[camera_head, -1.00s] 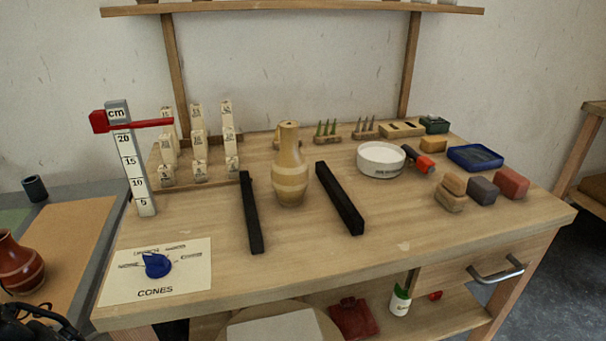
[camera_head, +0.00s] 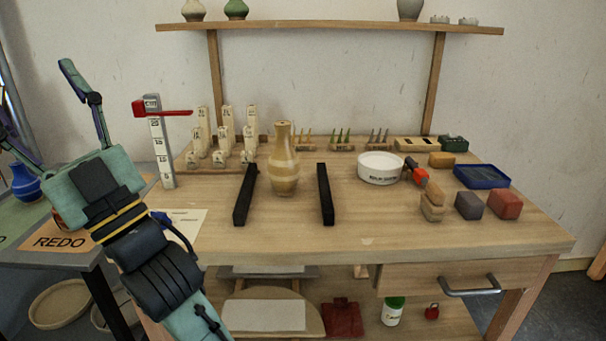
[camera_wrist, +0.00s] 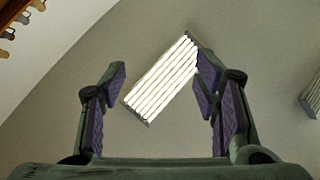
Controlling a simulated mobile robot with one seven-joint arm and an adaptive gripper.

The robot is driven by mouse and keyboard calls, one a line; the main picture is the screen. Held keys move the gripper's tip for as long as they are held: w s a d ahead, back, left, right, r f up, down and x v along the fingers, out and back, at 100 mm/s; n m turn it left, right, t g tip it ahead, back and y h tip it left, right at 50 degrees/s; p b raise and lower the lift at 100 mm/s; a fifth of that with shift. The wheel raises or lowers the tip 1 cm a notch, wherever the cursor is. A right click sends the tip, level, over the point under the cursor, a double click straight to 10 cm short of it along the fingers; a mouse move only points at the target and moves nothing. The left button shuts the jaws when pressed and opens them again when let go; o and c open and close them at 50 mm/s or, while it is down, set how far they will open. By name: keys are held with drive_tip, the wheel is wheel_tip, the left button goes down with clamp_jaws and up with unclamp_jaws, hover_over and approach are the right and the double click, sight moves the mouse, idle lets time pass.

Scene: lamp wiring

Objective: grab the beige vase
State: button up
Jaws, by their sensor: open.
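The beige vase (camera_head: 283,170), banded with a narrow neck, stands upright on the wooden workbench (camera_head: 375,226). It is between two black bars, the left bar (camera_head: 245,195) and the right bar (camera_head: 325,194). My gripper (camera_head: 45,105) is raised at the left of the head view, pointing up, well away from the vase. In the wrist view my gripper (camera_wrist: 160,105) has its fingers spread wide with nothing between them. The wrist view shows the ceiling and a lit lamp (camera_wrist: 163,78), not the vase.
A height gauge with a red arm (camera_head: 160,140) stands on the bench between my gripper and the vase. Small pale blocks (camera_head: 227,120) stand behind. A white bowl (camera_head: 380,168) and coloured blocks (camera_head: 504,204) are to the right. The bench front is mostly clear.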

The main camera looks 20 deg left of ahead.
drive_tip(key=w+d+f+m+t+h, duration=0.1)
drive_tip(key=w+f+m+t+h, duration=0.2)
drive_tip(key=w, duration=0.6)
drive_tip(key=w+f+m+t+h, duration=0.2)
drive_tip(key=w+m+t+h, duration=0.15)
drive_tip(key=w, duration=0.55)
drive_tip(key=m+g+h+b, duration=0.1)
drive_tip(key=m+h+b, duration=0.15)
drive_tip(key=h, duration=0.55)
approach(287, 133)
drive_tip(key=w, duration=0.1)
drive_tip(key=p+x, duration=0.1)
drive_tip(key=x, duration=0.4)
drive_tip(key=shift+a+f, duration=0.1)
drive_tip(key=shift+a, duration=0.15)
drive_tip(key=p+x, duration=0.2)
drive_tip(key=x, duration=0.2)
drive_tip(key=shift+a, duration=0.4)
drive_tip(key=shift+w+a+p, duration=0.3)
drive_tip(key=shift+w+a, duration=0.05)
drive_tip(key=shift+a, duration=0.1)
drive_tip(key=shift+c, duration=0.5)
clamp_jaws()
